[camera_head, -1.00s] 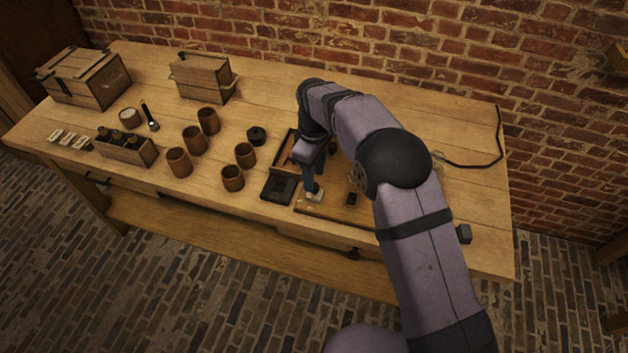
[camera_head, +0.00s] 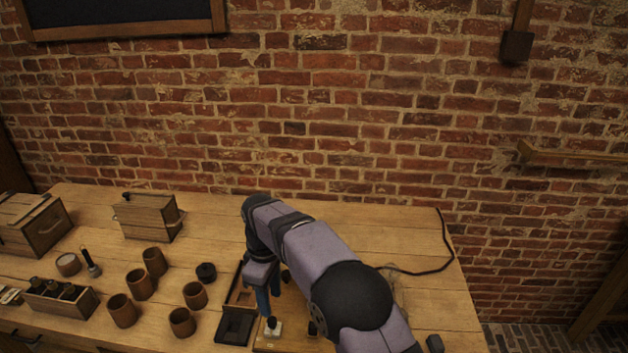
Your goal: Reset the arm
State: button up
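My arm reaches in from the lower right of the head view and bends down over the workbench. My gripper (camera_head: 268,312) points down at the bench's front middle, just above or at a small pale block with a dark top (camera_head: 272,328). The fingers are small and partly merged with the blue part above them. I cannot tell whether they are open, shut or touching the block.
Several brown jars (camera_head: 139,284) stand left of the arm, with a dark round lid (camera_head: 206,272) and a black square tray (camera_head: 235,327) nearer. A bottle rack (camera_head: 62,300) and wooden boxes (camera_head: 148,217) stand farther left. A black cable (camera_head: 420,271) lies at right.

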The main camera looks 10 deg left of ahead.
jog(key=s+d+r+m, duration=0.1)
jog(key=s+d+m, duration=0.25)
jog(key=d, duration=0.65)
jog(key=s+d+r+m, duration=0.15)
jog(key=d+m, duration=0.35)
jog(key=d, duration=0.5)
jog(key=s+d+f+m, duration=0.1)
jog(key=s+d+m, duration=0.2)
jog(key=s+d, duration=0.2)
jog(key=s+d+f+m, duration=0.2)
jog(key=s+d+m, duration=0.2)
jog(key=s, duration=0.8)
jog(key=shift+d+f, duration=0.25)
jog(key=shift+d, duration=0.85)
